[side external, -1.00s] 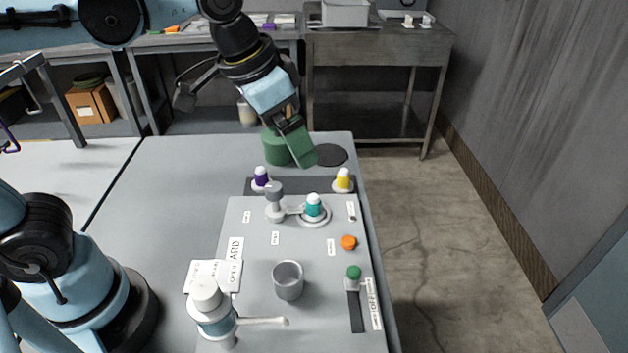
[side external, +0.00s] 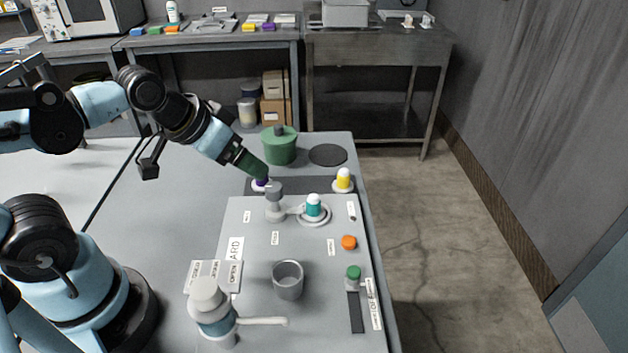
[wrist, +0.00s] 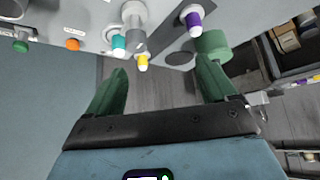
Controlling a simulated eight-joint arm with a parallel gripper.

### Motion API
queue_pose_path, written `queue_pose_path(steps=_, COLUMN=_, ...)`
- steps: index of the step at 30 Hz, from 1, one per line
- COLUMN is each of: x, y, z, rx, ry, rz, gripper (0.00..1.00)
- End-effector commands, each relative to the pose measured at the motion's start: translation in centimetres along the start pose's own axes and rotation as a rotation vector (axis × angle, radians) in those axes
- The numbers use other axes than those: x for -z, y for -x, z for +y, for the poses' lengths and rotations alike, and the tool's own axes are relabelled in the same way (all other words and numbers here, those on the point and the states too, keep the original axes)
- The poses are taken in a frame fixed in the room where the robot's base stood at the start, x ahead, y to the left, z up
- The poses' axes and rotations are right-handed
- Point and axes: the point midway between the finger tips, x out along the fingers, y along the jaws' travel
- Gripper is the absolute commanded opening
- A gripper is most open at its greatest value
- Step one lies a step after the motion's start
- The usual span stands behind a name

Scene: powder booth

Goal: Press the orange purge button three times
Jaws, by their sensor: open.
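The orange purge button (side external: 349,242) is a small round knob on the right side of the light grey panel (side external: 255,300). In the wrist view the orange button (wrist: 74,44) is at the upper left, outside the fingers. My gripper (side external: 257,172) is at the far end of the panel, close to the purple-bodied vial (side external: 261,185) in the side view; whether it touches cannot be told. In the wrist view my green fingers (wrist: 160,80) are spread wide with nothing held between them. My gripper is well apart from the orange button.
A grey cup (side external: 288,279) and white-capped device (side external: 210,305) stand nearer the camera. A green lidded pot (side external: 279,148) stands behind. Space directly above the button is clear.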

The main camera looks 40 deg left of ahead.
Motion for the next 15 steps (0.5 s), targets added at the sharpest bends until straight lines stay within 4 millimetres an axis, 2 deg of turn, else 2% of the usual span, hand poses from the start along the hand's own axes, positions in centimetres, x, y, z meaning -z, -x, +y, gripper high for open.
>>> queue_pose_path(steps=1, x=0.01, y=0.0, z=0.01, rx=0.0, ry=0.0, rz=0.0, gripper=0.77)
queue_pose_path(steps=2, x=0.01, y=0.0, z=0.01, rx=0.0, ry=0.0, rz=0.0, gripper=0.72)
queue_pose_path(steps=15, x=0.01, y=0.01, z=0.02, rx=0.0, ry=-0.001, rz=-0.001, gripper=0.05)
